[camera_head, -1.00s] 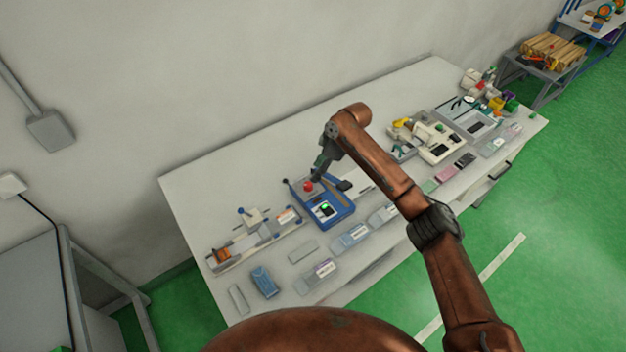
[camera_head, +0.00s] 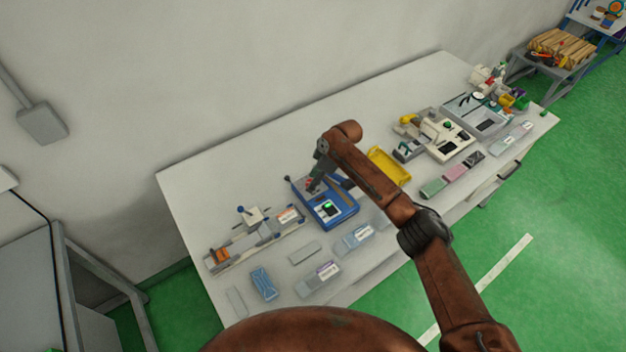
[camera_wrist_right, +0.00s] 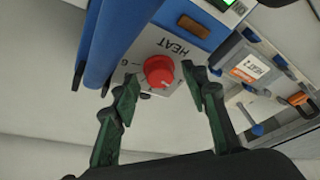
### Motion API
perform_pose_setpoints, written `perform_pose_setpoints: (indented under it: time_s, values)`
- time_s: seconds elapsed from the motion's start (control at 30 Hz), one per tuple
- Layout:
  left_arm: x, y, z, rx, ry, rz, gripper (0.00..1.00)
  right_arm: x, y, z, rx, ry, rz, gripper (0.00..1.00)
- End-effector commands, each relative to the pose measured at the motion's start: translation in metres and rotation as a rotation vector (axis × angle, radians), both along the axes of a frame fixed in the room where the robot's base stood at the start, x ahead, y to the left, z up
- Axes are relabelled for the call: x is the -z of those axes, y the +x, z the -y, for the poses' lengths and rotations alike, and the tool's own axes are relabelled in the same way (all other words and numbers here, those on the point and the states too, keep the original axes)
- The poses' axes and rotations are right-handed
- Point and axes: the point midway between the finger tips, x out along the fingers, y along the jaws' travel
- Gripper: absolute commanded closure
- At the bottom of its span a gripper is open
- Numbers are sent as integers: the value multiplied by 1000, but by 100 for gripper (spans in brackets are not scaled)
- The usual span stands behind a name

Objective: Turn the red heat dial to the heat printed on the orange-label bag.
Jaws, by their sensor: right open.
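The red heat dial (camera_wrist_right: 158,70) sits on a light panel marked HEAT, on the blue machine (camera_head: 335,211). A 6 is printed to the left of the dial in the right wrist view. My right gripper (camera_wrist_right: 160,86) is open, with one dark green finger on each side of the dial. Contact with the dial cannot be told. In the head view my right gripper (camera_head: 315,185) covers most of the dial. An orange label reading HEAT (camera_wrist_right: 250,69) shows on a grey piece beside the machine; its number is too small to read. My left gripper is out of view.
A blue bar (camera_wrist_right: 113,40) runs close to my gripper's left finger. A rail fixture (camera_head: 240,245) stands left of the machine. Several pouches lie along the front edge, and a yellow tray (camera_head: 388,167) lies behind my arm. The table's back left is clear.

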Motion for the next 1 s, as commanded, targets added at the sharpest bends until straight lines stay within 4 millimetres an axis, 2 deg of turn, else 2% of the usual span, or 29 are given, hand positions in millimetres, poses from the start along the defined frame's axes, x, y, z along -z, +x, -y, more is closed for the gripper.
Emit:
perform_pose_setpoints:
  time_s: [0.2, 0.8, 1.0]
  values:
    - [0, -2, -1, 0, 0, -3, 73, 0, 0, -1, -2, 0, 1, 59]
    - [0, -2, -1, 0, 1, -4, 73, 0, 0, -2, -2, 0, 0, 100]
    - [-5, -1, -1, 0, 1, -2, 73, -2, -1, -2, 13, 0, -1, 100]
